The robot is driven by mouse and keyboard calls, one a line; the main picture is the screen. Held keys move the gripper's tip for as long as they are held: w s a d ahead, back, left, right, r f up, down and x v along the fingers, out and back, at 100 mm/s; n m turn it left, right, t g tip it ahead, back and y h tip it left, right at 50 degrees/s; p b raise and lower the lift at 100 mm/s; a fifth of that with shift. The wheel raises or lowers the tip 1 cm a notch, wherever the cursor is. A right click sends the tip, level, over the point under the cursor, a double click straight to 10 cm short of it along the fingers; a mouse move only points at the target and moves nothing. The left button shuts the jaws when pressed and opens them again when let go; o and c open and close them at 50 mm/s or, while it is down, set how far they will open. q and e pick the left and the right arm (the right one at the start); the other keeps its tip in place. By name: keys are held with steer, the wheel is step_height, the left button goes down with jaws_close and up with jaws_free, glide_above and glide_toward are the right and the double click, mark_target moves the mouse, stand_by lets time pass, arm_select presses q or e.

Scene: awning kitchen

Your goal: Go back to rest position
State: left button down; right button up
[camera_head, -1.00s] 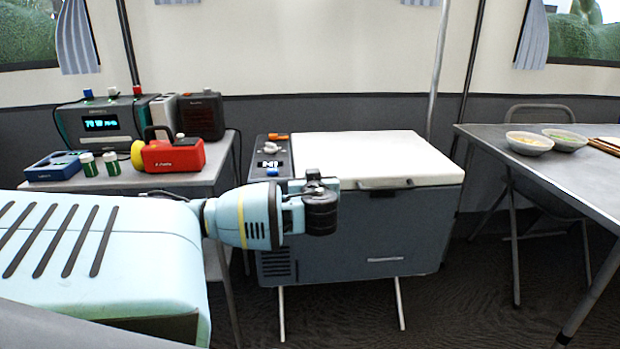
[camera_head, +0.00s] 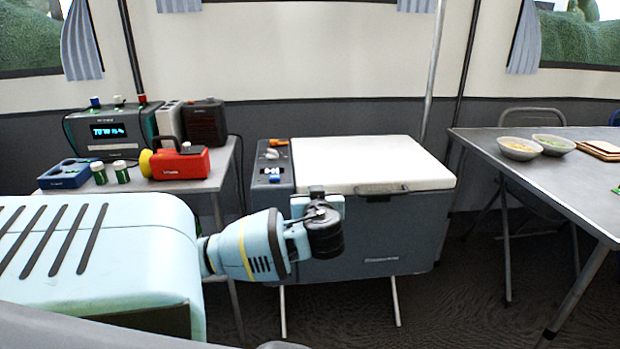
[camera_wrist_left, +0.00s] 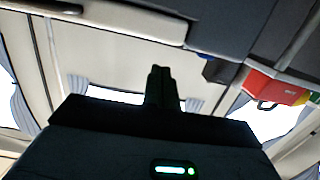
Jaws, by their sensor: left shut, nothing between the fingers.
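My left arm comes in from the left in the head view, and its dark wrist end hangs in front of the grey cooler (camera_head: 390,240) with the white lid (camera_head: 375,163). My left gripper (camera_wrist_left: 159,72) shows in the wrist view with its two dark fingers together and nothing between them. In the head view the fingers are hard to make out at the arm's end. The gripper appears apart from the cooler. My right gripper is in neither view.
On the right, a grey table (camera_head: 560,180) bears bowls (camera_head: 520,148) and a board with bread (camera_head: 600,150). Dark floor lies between.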

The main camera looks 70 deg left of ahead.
arm_select(q)
steer(key=d, duration=0.2)
steer(key=s, duration=0.1)
steer(key=shift+d+f, duration=0.4)
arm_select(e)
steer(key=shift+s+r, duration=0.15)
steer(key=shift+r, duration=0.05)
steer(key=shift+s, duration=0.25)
arm_select(q)
steer(key=shift+w, duration=0.1)
